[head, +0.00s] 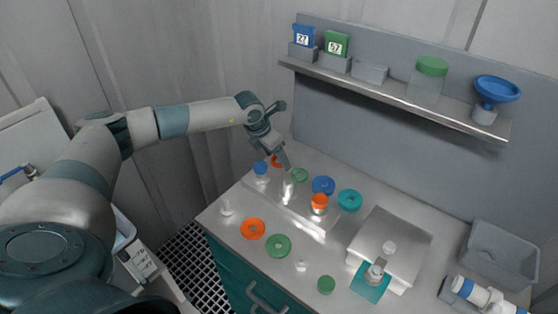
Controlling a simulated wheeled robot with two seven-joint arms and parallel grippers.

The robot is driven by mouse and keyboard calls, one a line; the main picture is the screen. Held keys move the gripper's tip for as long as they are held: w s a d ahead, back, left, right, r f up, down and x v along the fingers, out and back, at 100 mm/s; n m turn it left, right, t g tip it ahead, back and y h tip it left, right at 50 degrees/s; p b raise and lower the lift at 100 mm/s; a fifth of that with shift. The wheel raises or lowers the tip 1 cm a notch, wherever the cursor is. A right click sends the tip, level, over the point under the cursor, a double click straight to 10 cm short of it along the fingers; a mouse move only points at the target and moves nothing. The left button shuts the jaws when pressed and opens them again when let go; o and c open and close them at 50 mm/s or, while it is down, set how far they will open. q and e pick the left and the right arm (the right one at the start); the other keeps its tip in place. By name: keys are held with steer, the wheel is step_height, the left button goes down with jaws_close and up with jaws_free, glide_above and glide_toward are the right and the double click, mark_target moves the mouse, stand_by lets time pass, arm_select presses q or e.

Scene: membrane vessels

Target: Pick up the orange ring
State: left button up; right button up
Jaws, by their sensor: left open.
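A flat orange ring (253,228) with a hole in its middle lies on the grey worktop near its front left edge. My left gripper (284,163) is open above the back left of the worktop, behind and to the right of this ring and apart from it. Another orange piece (276,162) shows beside the gripper fingers and is partly hidden by them. An orange-topped vessel (319,203) stands on the rack in the middle. I do not see my right gripper.
A green ring (278,245) lies right of the orange ring. Blue (323,185) and teal (349,199) rings lie farther back. A blue-capped vessel (260,171) stands near the gripper. A grey box (402,240) stands at right. A shelf (400,98) runs along the back.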

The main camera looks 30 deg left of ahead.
arm_select(q)
steer(key=c, duration=1.1)
arm_select(e)
steer(key=shift+s+a, duration=0.2)
steer(key=shift+a, duration=0.1)
arm_select(q)
steer(key=shift+r, duration=0.15)
arm_select(e)
steer(key=shift+f, duration=0.1)
arm_select(q)
steer(key=shift+r, duration=0.2)
step_height(320, 180, up, 5)
steer(key=shift+f+b, duration=0.1)
steer(key=shift+b, duration=1)
step_height(320, 180, up, 5)
steer(key=shift+f+b, duration=0.2)
steer(key=shift+b, duration=0.35)
arm_select(e)
steer(key=w+a+f+t, duration=0.1)
steer(key=w+a, duration=0.1)
steer(key=w, duration=0.5)
steer(key=shift+a+t+y, duration=0.2)
steer(key=shift+t+y, duration=0.1)
steer(key=shift+t, duration=0.1)
